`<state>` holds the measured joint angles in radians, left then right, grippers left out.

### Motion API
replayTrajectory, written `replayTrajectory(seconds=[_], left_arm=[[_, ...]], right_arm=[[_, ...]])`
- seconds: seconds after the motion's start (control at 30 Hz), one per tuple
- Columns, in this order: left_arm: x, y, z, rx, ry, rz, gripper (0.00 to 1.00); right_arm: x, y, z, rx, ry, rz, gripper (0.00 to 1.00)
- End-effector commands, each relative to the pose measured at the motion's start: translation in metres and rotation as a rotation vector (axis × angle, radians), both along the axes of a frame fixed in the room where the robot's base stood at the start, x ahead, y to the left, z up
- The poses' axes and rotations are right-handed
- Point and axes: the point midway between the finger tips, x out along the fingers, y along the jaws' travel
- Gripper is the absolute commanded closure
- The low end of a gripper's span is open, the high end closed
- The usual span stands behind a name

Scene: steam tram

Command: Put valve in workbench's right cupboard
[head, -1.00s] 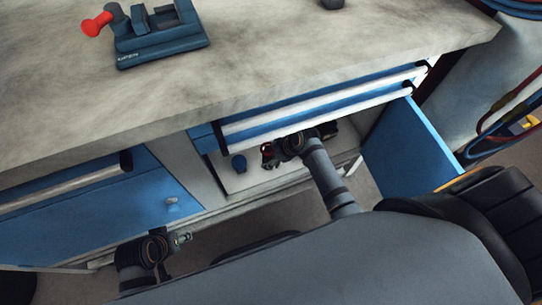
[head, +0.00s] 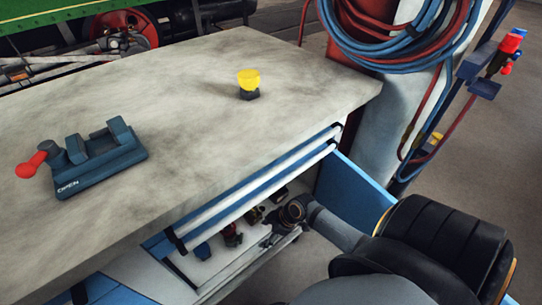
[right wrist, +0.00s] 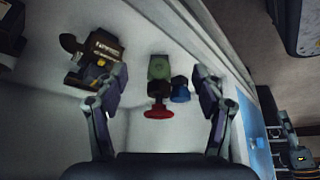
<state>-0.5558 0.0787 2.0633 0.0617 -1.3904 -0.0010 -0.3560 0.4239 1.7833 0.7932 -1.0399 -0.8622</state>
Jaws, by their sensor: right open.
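The valve (right wrist: 158,68), greenish with a dark neck and a red handwheel, stands in the workbench's right cupboard in the right wrist view. It also shows as a small red and dark shape (head: 232,238) in the head view. My right gripper (right wrist: 160,80) is open, its fingers to either side of the valve in the picture, with nothing visibly gripped. In the head view my right gripper (head: 272,228) reaches into the cupboard. My left gripper is out of view.
In the cupboard, a blue item (right wrist: 181,89) stands close beside the valve, and a dark boxy fitting (right wrist: 97,55) lies to the left. On the workbench top (head: 200,130) are a vice (head: 100,155) and a yellow-topped item (head: 249,82). Hoses (head: 400,40) hang at the right.

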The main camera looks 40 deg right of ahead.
Motion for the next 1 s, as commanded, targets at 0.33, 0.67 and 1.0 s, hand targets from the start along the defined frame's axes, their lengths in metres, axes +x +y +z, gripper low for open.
replayTrajectory(seconds=[0.33, 0.67, 1.0], left_arm=[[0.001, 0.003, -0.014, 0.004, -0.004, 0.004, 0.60], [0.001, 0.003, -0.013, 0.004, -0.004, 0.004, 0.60], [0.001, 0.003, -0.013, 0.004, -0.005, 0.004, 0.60]], right_arm=[[-0.015, -0.012, -0.002, 0.001, 0.009, -0.011, 0.31], [-0.095, 0.018, -0.018, -0.134, 0.338, -0.625, 0.31], [-0.107, 0.012, -0.015, -0.178, 0.371, -0.773, 0.31]])
